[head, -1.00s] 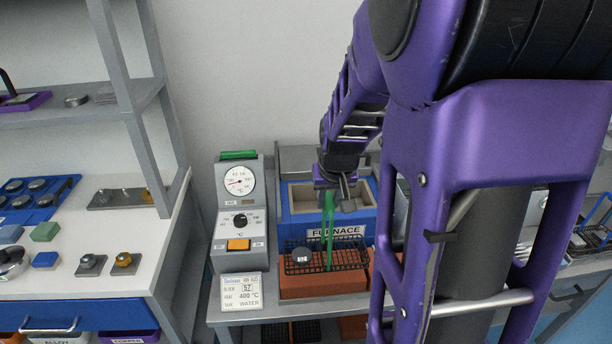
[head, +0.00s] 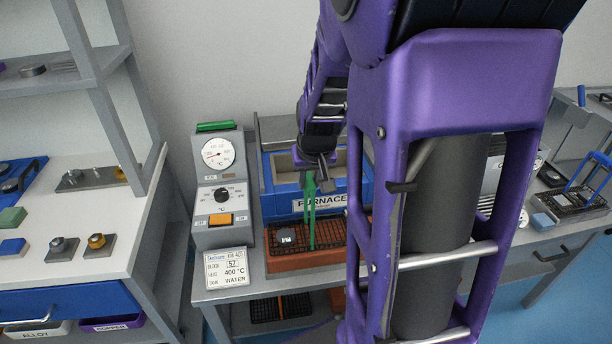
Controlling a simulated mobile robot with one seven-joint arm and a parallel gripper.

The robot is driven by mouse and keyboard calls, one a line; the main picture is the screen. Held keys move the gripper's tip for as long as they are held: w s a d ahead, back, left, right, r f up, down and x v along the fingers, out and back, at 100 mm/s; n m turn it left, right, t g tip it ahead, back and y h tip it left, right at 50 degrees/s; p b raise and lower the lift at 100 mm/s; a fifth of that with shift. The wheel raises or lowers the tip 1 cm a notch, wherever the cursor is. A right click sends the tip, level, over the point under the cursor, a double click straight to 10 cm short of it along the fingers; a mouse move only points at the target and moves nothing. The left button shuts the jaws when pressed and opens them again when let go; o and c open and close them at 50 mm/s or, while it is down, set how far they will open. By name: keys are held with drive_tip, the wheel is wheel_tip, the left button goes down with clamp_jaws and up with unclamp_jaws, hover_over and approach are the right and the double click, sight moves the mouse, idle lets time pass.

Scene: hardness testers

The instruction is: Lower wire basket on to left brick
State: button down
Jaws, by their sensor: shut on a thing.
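The black wire basket (head: 272,243) has a tall green handle (head: 311,212) and carries a grey round block (head: 286,237). My gripper (head: 318,183) is shut on the top of the handle. The basket is level and sits directly over the orange left brick (head: 290,262) in front of the furnace. Its underside is at or very close to the brick top; I cannot tell whether they touch. My arm hides the area to the right of the basket.
The blue furnace (head: 283,204) stands just behind the basket. A grey control unit (head: 215,190) with a dial and a white card (head: 228,268) are on the left. Another basket with a blue handle (head: 588,178) stands far right. The lower shelf holds dark racks (head: 280,307).

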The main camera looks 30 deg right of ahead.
drive_tip(key=shift+f, duration=0.25)
idle(0.4)
drive_tip(key=c, duration=0.6)
unclamp_jaws()
drive_tip(key=shift+f, duration=0.1)
